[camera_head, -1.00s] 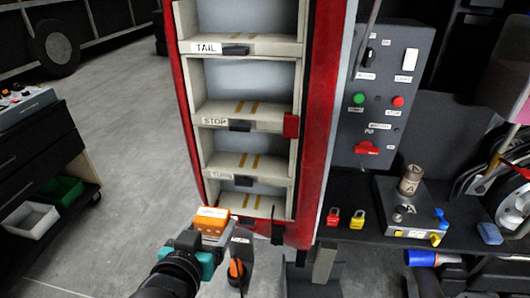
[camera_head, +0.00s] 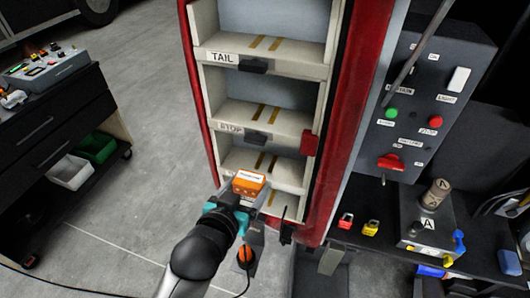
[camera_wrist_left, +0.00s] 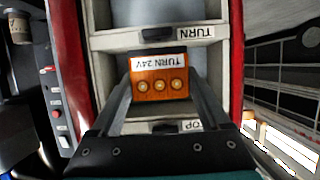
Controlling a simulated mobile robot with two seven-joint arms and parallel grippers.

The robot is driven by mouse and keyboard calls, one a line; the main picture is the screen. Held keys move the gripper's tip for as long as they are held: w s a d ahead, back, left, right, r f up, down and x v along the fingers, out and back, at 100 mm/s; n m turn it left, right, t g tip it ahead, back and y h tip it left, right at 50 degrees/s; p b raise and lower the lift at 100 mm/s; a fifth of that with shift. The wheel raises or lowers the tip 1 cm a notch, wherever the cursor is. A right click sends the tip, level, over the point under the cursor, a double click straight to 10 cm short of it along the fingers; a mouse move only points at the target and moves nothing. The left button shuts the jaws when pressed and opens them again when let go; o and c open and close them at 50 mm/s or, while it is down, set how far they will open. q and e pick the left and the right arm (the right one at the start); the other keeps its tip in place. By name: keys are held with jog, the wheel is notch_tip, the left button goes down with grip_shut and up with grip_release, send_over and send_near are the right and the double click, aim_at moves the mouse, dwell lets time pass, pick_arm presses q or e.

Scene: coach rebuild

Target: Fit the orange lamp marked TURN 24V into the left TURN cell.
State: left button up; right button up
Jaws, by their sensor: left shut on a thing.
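The orange lamp (camera_head: 249,184) has a white label on top; it also shows in the left wrist view (camera_wrist_left: 160,85), where the label reads TURN 24V upside down above several round contacts. My left gripper (camera_head: 239,197) is shut on it, with one finger on each side in the left wrist view (camera_wrist_left: 162,98). The lamp is in front of the lower part of the rack (camera_head: 324,72). It hides the TURN label in the head view. The left wrist view shows the TURN label (camera_wrist_left: 195,33) and part of the STOP label (camera_wrist_left: 190,126). I cannot tell whether the lamp touches the rack. My right gripper is not in view.
Above are cells labelled STOP (camera_head: 230,127) and TAIL (camera_head: 222,57). A red post edges the rack at right, beside a switch panel (camera_head: 415,115). An orange-tipped corded item (camera_head: 246,256) hangs below the gripper. A dark cart (camera_head: 60,125) stands left; open floor lies between.

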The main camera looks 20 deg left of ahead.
aim_at(248, 180)
pick_arm(q)
jog(key=w, duration=0.9)
jog(key=shift+w+d, duration=0.1)
jog(key=shift+d, duration=0.05)
jog(key=w, duration=0.3)
jog(key=shift+w, duration=0.1)
jog(key=shift+f, duration=0.75)
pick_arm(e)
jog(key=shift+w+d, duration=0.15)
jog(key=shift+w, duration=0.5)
pick_arm(q)
jog(key=shift+f, duration=0.1)
jog(key=o, duration=1.3)
jog(key=shift+s, duration=0.3)
jog(key=p+v, duration=0.1)
jog(key=v, duration=1)
jog(key=shift+s+r, duration=0.25)
jog(key=shift+r, duration=0.1)
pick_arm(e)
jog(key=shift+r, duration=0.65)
